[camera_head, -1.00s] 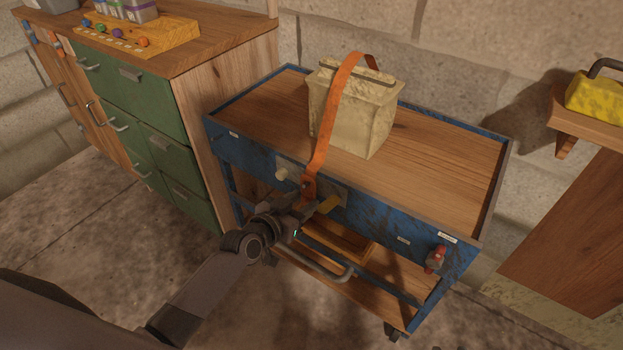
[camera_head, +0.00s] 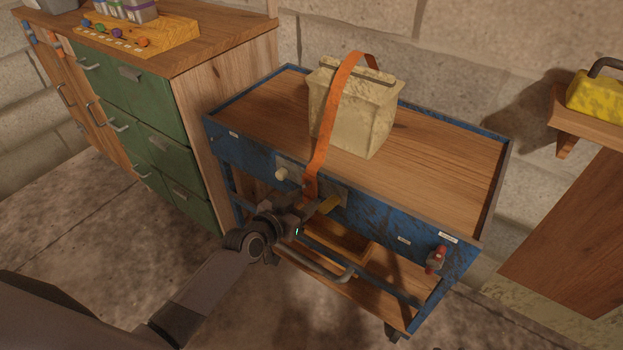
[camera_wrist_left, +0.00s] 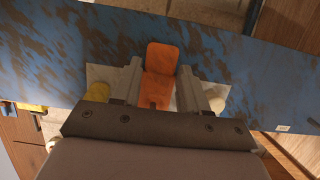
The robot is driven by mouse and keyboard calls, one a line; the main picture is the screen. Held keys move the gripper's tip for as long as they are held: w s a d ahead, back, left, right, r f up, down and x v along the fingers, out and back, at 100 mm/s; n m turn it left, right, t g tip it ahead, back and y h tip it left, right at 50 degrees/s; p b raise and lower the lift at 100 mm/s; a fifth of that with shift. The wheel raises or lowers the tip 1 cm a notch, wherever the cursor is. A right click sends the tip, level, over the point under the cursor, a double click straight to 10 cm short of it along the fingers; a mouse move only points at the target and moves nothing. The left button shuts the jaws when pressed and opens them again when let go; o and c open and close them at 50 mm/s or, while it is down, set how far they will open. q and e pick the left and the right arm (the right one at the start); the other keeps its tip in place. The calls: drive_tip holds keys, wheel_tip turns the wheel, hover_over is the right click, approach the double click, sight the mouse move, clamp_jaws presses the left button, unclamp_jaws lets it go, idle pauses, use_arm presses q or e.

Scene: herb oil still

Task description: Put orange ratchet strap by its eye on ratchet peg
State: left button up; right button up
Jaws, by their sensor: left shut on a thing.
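The orange ratchet strap (camera_head: 322,146) runs up over a beige bin and hangs down the front of the blue cart. My left gripper (camera_head: 309,199) is shut on its lower end, in front of a grey plate (camera_head: 345,193) on the cart's front. In the left wrist view the strap end (camera_wrist_left: 160,60) lies between the fingers (camera_wrist_left: 160,88). The plate carries a cream knob (camera_head: 281,174) and a yellow handle (camera_head: 328,205), one on each side of the strap. The ratchet peg cannot be made out, and the strap's eye is not clearly visible. My right gripper is out of view.
The beige bin (camera_head: 378,118) stands on the cart's wooden top (camera_head: 440,155). A green-drawered cabinet (camera_head: 125,100) stands close at left.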

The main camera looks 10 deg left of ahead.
use_arm(q)
drive_tip(key=shift+f, duration=0.25)
idle(0.4)
drive_tip(key=o, duration=1.1)
drive_tip(key=p+v, duration=0.1)
drive_tip(key=v, duration=0.6)
drive_tip(key=shift+r+p, duration=0.1)
drive_tip(key=shift+p, duration=0.25)
drive_tip(key=shift+s, duration=0.1)
